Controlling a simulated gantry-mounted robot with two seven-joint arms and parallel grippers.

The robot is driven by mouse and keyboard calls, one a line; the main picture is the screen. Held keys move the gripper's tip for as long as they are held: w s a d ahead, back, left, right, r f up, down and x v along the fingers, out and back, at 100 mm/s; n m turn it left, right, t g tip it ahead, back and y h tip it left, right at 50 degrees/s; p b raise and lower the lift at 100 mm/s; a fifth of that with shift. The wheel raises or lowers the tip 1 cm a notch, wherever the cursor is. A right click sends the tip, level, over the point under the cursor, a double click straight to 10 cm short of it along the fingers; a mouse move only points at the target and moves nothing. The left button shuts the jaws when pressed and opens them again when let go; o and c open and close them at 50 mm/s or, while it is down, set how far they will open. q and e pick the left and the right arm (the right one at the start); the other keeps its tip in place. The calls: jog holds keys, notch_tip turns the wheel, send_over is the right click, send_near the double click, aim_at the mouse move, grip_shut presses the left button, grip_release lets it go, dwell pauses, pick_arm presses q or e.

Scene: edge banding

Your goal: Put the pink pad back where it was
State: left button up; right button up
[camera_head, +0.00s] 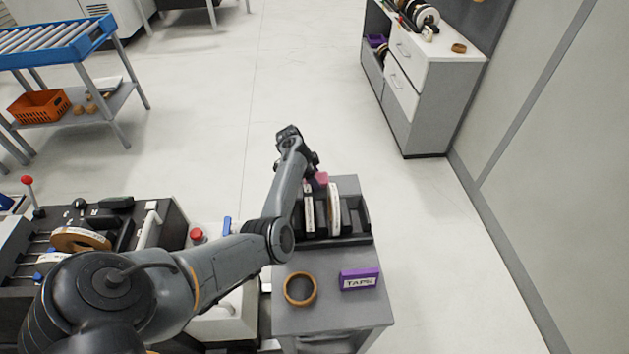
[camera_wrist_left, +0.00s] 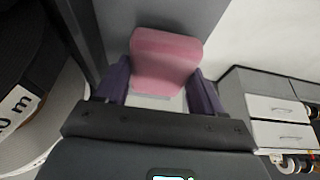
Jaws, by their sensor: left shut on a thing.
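The pink pad (camera_head: 321,178) shows small in the head view, at the back of the black rack (camera_head: 352,239) on the grey cabinet top. In the left wrist view the pink pad (camera_wrist_left: 166,58) lies between the two purple fingertips of my left gripper (camera_wrist_left: 159,88), which is shut on it. In the head view my left gripper (camera_head: 312,170) is over the rack's back end, partly hidden by its own wrist. Whether the pad touches the rack or surface below cannot be told. My right gripper is not in view.
Upright tape rolls (camera_head: 334,209) stand in the rack, close to my left gripper. A brown ring (camera_head: 300,289) and a purple box marked TAPE (camera_head: 359,279) lie on the cabinet top in front. A drawer cabinet (camera_head: 420,85) stands farther back; the floor between is clear.

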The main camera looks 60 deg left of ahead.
pick_arm(q)
jog(key=shift+f, duration=0.8)
jog(key=shift+f, duration=0.15)
jog(key=o, duration=1)
